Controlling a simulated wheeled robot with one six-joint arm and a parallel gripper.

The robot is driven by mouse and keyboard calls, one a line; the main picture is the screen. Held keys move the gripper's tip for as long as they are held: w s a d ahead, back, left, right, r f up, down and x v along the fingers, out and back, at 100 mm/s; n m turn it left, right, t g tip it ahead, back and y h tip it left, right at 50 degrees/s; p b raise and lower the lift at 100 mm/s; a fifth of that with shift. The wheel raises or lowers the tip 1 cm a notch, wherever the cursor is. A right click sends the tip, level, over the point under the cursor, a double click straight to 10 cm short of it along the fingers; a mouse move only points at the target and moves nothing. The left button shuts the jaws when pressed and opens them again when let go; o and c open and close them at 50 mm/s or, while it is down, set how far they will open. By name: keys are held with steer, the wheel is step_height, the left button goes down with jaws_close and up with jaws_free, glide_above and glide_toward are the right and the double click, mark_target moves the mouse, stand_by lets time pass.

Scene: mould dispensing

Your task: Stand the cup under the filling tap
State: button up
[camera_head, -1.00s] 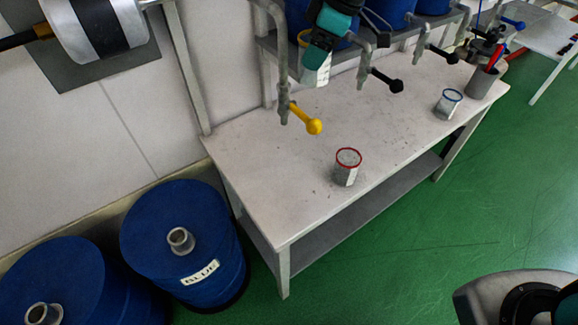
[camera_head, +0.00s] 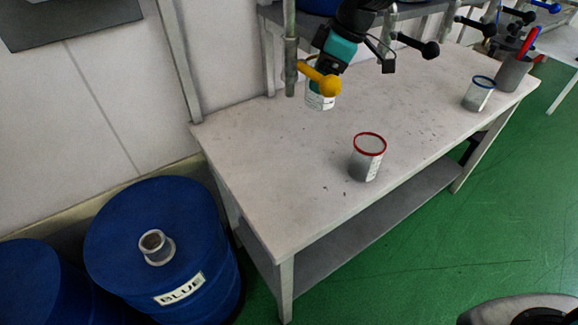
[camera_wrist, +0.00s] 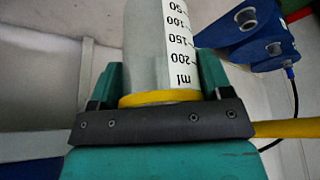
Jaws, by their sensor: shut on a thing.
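My gripper (camera_wrist: 158,85) is shut on a pale cup (camera_wrist: 150,45) with a yellow rim and a millilitre scale; the rim lies against the gripper in the wrist view. In the head view the cup (camera_head: 319,100) hangs below my gripper (camera_head: 322,70), low over the back of the table. A tap (camera_head: 290,60) with a yellow handle (camera_head: 328,85) is in front of it, and the handle hides part of the cup. I cannot tell whether the cup touches the table (camera_head: 270,170).
A red-rimmed cup (camera_head: 367,160) stands at the table's middle front, a blue-rimmed cup (camera_head: 478,95) at the right. Black-handled taps (camera_head: 425,48) hang along the back. A grey holder (camera_head: 513,73) stands at the far right. Blue drums (camera_head: 160,240) stand at the left.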

step_height(320, 180, down, 12)
steer(key=shift+s+f, duration=0.1)
steer(key=shift+f, duration=0.1)
steer(key=shift+a+f, duration=0.2)
steer(key=shift+f, duration=0.4)
steer(key=shift+s+a+r+p, duration=0.1)
steer(key=shift+s+a+p, duration=0.15)
steer(key=shift+s+a, duration=0.3)
steer(key=shift+s+a+r+p, duration=0.1)
steer(key=shift+s+a+p, duration=0.2)
steer(key=shift+a, duration=0.4)
steer(key=s+a, duration=0.1)
steer(key=a, duration=0.1)
steer(key=s+a+f+p, duration=0.1)
steer(key=a, duration=0.1)
steer(key=shift+s, duration=0.4)
steer(key=shift+f, duration=0.15)
steer(key=shift+d+f, duration=0.1)
steer(key=shift+f, duration=0.05)
steer(key=o, duration=0.9)
